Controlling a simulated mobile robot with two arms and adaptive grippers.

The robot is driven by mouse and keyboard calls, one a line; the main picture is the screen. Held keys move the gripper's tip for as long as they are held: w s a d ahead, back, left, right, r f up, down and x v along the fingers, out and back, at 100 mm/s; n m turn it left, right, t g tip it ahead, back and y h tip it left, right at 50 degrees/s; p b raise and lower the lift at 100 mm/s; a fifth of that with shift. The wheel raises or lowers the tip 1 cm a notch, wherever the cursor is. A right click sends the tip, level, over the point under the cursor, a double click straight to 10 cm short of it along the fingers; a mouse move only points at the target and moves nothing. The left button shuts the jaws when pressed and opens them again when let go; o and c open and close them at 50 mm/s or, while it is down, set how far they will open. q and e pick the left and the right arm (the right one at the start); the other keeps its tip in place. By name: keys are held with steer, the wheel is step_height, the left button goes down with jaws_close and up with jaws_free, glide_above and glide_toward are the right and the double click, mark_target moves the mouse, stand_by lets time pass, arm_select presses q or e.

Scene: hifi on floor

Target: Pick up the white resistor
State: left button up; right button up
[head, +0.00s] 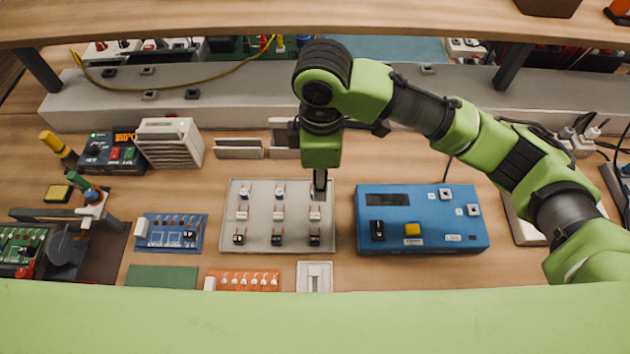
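A pale tray (261,224) on the bench holds several small parts with copper-coloured leads, in rows. The middle row has white-bodied parts, among them a white resistor (315,214) at the right. The bottom row has black-bodied parts. The top row parts are too small to identify surely. My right gripper (319,187) points down over the upper right of the tray, just above that white part in the picture. Its dark fingers look close together, and whether they hold anything is not clear. It hides the tray's top right place. My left gripper is not in view.
A blue box (462,234) with a yellow button stands right of the tray. A blue board (170,233) lies left, an orange board (243,280) and a small white plate (314,278) in front. A wooden shelf (200,22) overhangs the back. A soldering station (110,153) stands back left.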

steer(key=p, duration=0.1)
glide_above(320, 216)
steer(key=f, duration=0.8)
steer(key=shift+w+a, duration=0.1)
steer(key=shift+w, duration=0.15)
steer(key=f, duration=0.1)
steer(key=f+p, duration=0.1)
steer(key=f, duration=0.2)
steer(key=shift+s+p, duration=0.3)
steer(key=shift+w+f, duration=0.1)
steer(key=shift+f, duration=0.55)
steer(key=c, duration=0.8)
